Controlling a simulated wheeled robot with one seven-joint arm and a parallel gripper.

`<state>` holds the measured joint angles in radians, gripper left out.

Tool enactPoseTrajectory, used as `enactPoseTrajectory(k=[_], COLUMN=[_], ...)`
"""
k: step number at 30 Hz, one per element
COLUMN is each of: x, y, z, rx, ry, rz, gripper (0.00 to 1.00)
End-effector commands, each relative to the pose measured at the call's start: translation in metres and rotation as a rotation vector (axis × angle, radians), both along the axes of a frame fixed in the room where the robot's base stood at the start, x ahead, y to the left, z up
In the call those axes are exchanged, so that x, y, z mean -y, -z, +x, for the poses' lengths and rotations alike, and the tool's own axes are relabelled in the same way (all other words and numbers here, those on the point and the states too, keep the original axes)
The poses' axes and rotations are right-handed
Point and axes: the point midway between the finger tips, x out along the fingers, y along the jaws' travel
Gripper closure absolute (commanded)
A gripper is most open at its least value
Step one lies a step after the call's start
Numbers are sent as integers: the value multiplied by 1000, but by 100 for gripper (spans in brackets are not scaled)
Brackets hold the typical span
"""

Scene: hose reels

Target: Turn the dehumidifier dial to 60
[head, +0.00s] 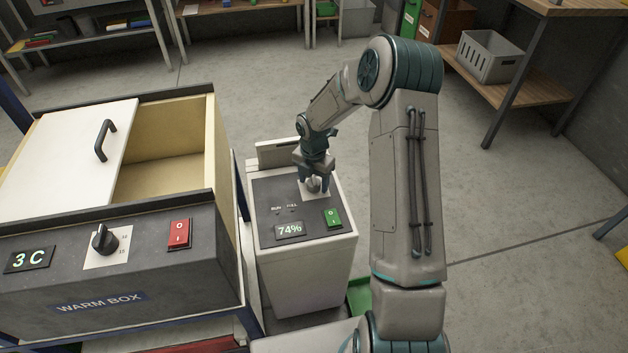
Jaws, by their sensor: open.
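The dehumidifier (304,274) is a pale box with a dark top panel, standing to the right of the warm box. Its display (289,230) reads 74%. A green switch (333,217) sits to the right of the display. The dehumidifier dial (313,185) is at the back right of the panel on a white plate, partly covered by my gripper. My gripper (314,184) points down over the dial with its fingers open, one at either side of it. I cannot tell whether they touch it. The dial's scale and pointer are too small and hidden to read.
The warm box (100,303) stands close on the left, with its own black dial (104,239), red switch (179,234), a display reading 3 C and a partly open white lid (65,150). Shelves line the back. Open floor lies to the right.

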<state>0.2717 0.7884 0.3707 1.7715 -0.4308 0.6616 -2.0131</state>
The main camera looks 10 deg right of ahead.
Motion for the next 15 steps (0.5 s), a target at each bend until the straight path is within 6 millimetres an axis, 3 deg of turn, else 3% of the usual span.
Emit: enactPoseTrajectory(k=[4, 9, 15], x=[0, 0, 0], y=[0, 0, -1], z=[0, 0, 0], rx=[0, 0, 0], ry=[0, 1, 6], rz=[0, 0, 0], gripper=[41, 86, 86])
